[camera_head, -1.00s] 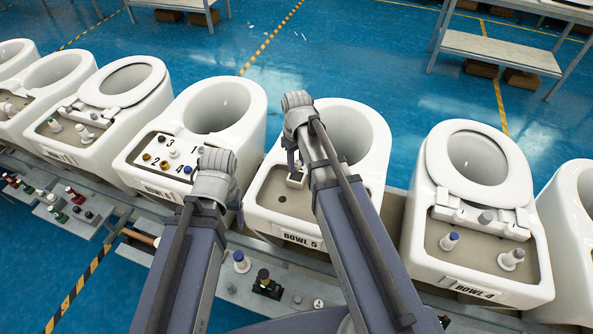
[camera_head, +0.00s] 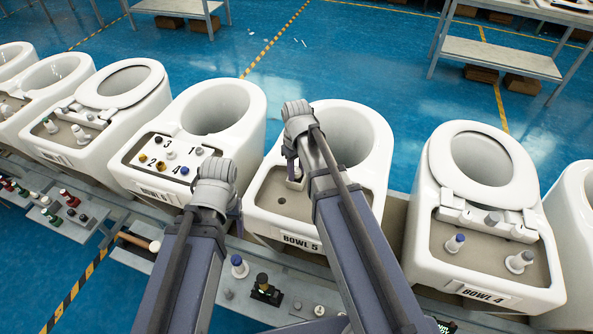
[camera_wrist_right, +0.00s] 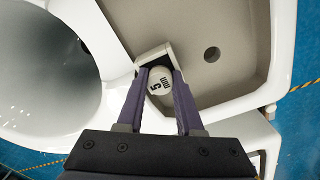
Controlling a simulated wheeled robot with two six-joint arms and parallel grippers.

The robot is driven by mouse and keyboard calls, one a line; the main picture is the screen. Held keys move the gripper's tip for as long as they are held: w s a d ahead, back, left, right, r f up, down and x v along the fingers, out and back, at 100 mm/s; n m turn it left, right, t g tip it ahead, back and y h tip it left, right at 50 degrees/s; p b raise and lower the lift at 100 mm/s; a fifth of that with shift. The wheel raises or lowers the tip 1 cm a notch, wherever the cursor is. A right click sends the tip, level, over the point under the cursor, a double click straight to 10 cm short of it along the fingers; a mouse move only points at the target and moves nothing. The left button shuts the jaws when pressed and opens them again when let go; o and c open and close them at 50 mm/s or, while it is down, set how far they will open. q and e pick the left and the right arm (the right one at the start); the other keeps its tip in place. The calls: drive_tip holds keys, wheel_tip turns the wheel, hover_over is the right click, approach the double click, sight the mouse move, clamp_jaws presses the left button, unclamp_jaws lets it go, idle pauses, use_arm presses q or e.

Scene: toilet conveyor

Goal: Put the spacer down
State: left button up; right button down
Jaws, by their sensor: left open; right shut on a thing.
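My right gripper (camera_head: 292,176) is over the grey deck of the bowl marked BOWL 5 (camera_head: 262,218). In the right wrist view its two fingers (camera_wrist_right: 160,82) are shut on the spacer (camera_wrist_right: 160,86), a small white piece whose round face reads "5 mm". A white block-like part (camera_wrist_right: 152,54) shows around the spacer's far side; I cannot tell whether it belongs to the spacer. Whether the spacer touches the deck is unclear. My left gripper (camera_head: 238,212) is open, mostly hidden behind its wrist, between BOWL 5 and the bowl to its left.
The deck has one dark round hole (camera_wrist_right: 211,54). Left of BOWL 5 stands a bowl with a numbered deck (camera_head: 172,158) carrying several caps. BOWL 4 (camera_head: 455,262), with a seat, stands to the right. A grey ledge (camera_head: 213,275) in front holds small parts.

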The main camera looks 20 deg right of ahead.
sight(297, 170)
drive_tip(key=c, duration=0.8)
unclamp_jaws()
drive_tip(key=shift+s+f, duration=0.1)
drive_tip(key=shift+o, duration=1.2)
drive_tip(key=shift+r+p, duration=0.5)
drive_tip(key=shift+p, duration=0.1)
wheel_tip(297, 170, up, 12)
drive_tip(key=p, duration=1.2)
drive_tip(key=s+a+m+h, duration=0.1)
drive_tip(key=s+a, duration=0.9)
drive_tip(key=s, duration=0.4)
drive_tip(key=shift+a+r, duration=0.15)
drive_tip(key=shift+a, duration=0.1)
